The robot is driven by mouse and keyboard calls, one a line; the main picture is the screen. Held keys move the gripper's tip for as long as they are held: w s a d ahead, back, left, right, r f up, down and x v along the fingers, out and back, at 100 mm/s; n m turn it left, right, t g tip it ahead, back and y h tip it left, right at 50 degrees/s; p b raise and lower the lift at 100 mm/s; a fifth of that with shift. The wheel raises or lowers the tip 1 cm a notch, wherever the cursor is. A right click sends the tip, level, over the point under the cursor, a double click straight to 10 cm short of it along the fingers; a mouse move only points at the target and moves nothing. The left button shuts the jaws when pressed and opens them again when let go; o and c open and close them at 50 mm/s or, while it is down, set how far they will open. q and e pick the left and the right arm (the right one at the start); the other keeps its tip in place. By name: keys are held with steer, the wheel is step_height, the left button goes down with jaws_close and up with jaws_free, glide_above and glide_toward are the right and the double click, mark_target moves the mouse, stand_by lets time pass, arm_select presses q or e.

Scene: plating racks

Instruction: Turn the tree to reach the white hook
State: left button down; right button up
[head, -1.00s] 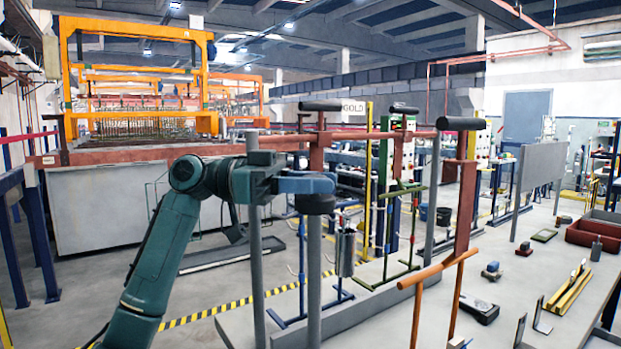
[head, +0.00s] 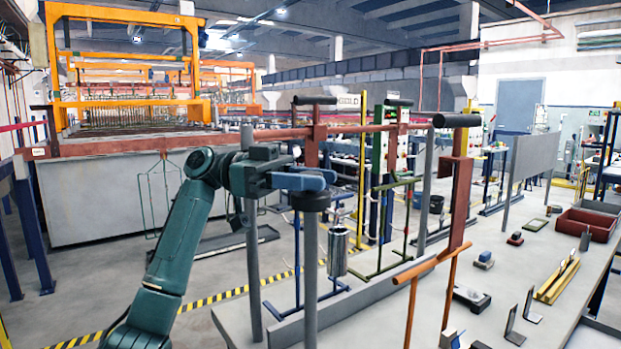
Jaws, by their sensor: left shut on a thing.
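My left gripper (head: 298,181) comes in from the left, at the top of a grey post with a dark cap (head: 310,202). It is shut on the blue top piece of the tree; the fingers and that piece are hard to tell apart. The blue tree (head: 297,262) stands upright below, partly hidden by the grey post. A metal cylinder (head: 337,250) hangs at its right side. Small pale hooks show near its stem, but I cannot clearly single out the white one. My right gripper is not in view.
A green rack (head: 382,220) and a red-brown rack (head: 460,195) with black handles stand to the right. A grey bench (head: 500,290) holds small tools and a red bin (head: 588,224). Free floor lies at the left.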

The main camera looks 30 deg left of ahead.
arm_select(q)
steer(key=c, duration=1)
jaws_free()
steer(key=shift+c, duration=0.2)
steer(key=s+a+b, duration=0.1)
steer(key=a, duration=1.2)
